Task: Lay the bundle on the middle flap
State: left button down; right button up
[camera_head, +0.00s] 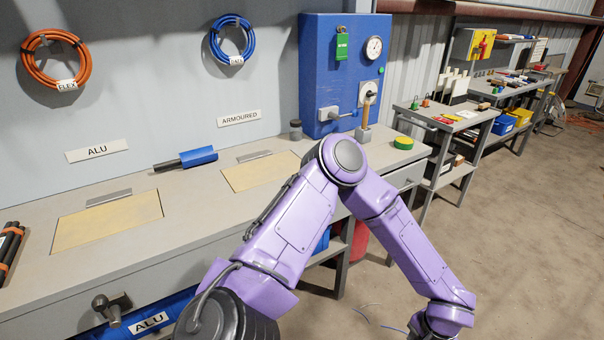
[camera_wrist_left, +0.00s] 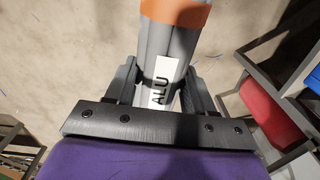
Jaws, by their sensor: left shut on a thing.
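In the left wrist view, my left gripper (camera_wrist_left: 165,100) is shut on a grey bundle (camera_wrist_left: 167,45) with an orange band and a white tag reading ALU. It holds the bundle over the concrete floor; the bundle's far end is cut off by the frame. In the head view, two tan flaps are set in the grey bench top: one (camera_head: 110,222) below the ALU sign and one (camera_head: 258,172) below the ARMOURED sign. Both are bare, each with a grey metal strip behind it. Whether either is the middle one I cannot tell. My right gripper is out of view.
A blue tool with a black handle (camera_head: 187,159) lies between the flaps. Black rods with orange bands (camera_head: 10,247) lie at the bench's left end. My purple arm crosses the bench front.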

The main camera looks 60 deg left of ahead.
aim_at(108, 224)
jog(key=z, duration=0.2)
jog(key=k, duration=3)
jog(key=u, duration=1.15)
